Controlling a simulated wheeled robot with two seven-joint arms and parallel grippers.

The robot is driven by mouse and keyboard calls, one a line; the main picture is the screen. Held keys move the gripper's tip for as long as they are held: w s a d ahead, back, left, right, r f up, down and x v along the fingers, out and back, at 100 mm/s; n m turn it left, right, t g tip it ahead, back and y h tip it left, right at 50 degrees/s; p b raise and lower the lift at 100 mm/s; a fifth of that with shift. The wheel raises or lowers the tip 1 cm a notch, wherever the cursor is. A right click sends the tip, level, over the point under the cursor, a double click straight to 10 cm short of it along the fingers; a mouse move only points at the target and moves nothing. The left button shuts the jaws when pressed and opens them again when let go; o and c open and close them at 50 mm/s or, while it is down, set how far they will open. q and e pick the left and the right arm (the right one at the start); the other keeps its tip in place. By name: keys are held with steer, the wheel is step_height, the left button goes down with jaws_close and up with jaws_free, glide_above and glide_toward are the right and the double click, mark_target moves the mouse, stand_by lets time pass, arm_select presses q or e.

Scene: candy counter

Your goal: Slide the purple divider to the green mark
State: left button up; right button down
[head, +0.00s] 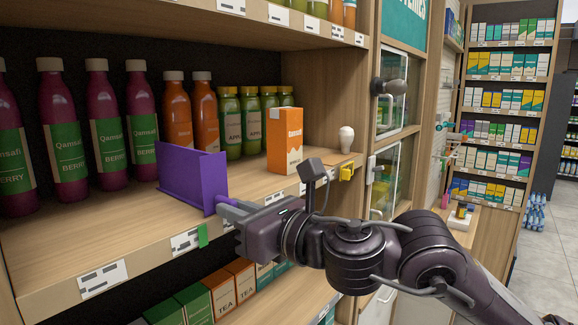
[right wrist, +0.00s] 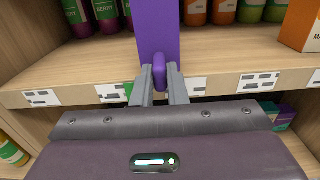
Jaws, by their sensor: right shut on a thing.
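The purple divider (head: 190,178) stands upright on the wooden shelf, its front end near the shelf's front edge. It also shows in the right wrist view (right wrist: 158,28). My right gripper (head: 228,212) is shut on the divider's front handle; in the right wrist view the fingers (right wrist: 160,84) close around the purple knob. The green mark (head: 203,236) is on the shelf's front edge among the price labels. In the right wrist view the green mark (right wrist: 128,90) shows a little left of the divider and the fingers. My left gripper is not in view.
Berry bottles (head: 103,125) stand behind and left of the divider, with orange bottles (head: 177,112) and green bottles (head: 229,122) behind it. An orange carton (head: 285,140) and a white bulb-shaped item (head: 346,138) stand to the right.

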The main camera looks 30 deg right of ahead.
steer(key=shift+s+a+f, duration=0.1)
steer(key=shift+s+a, duration=0.1)
steer(key=shift+a, duration=0.25)
steer(key=shift+s+a+f, duration=0.1)
steer(key=shift+s+a, duration=0.05)
steer(key=shift+a, duration=0.3)
steer(key=shift+s+a, duration=0.1)
steer(key=shift+a, duration=0.05)
steer(key=shift+s+a, duration=0.35)
steer(key=shift+a, duration=0.55)
steer(key=c, duration=1.6)
jaws_free()
steer(key=shift+r, duration=0.15)
steer(key=shift+o, duration=0.2)
steer(key=shift+d, duration=0.15)
